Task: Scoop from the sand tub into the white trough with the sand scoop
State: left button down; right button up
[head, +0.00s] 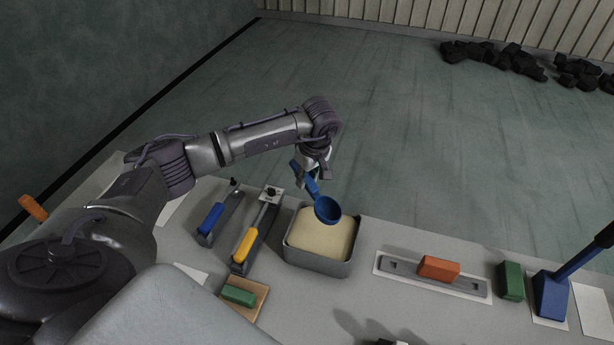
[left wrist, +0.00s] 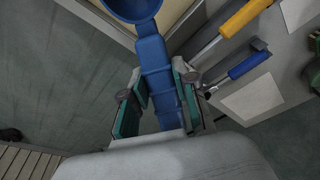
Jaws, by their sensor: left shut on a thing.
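My left gripper (head: 312,172) is shut on the handle of the blue sand scoop (head: 327,209). The left wrist view shows the teal-padded fingers (left wrist: 158,98) on both sides of the ribbed blue handle (left wrist: 153,62). The scoop's round bowl is over the sand tub (head: 318,267), a grey square container filled with pale sand (head: 318,238). The bowl's inside looks blue, with no sand clearly visible. I cannot tell whether the bowl touches the sand. I cannot make out the white trough in either view. My right gripper is out of view.
Left of the tub lie a yellow-handled tool (head: 246,244) and a blue-handled tool (head: 211,218).

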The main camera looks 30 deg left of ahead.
pick_arm(q)
notch_tip(320, 180, down, 12)
jog(key=y+b, duration=0.1)
jog(key=b, duration=0.9)
jog(key=shift+d+f, duration=0.15)
jog(key=shift+d, duration=0.15)
jog(key=shift+s, duration=0.15)
dwell(0.7)
notch_tip(320, 180, up, 9)
jog(key=a+h+p, duration=0.1)
jog(key=h+p, duration=0.1)
jog(key=h, duration=0.1)
jog(key=shift+w+a+g+p, duration=0.25)
jog(key=shift+w+g+p, duration=0.05)
jog(key=shift+p, duration=0.05)
dwell(1.1)
dwell(0.6)
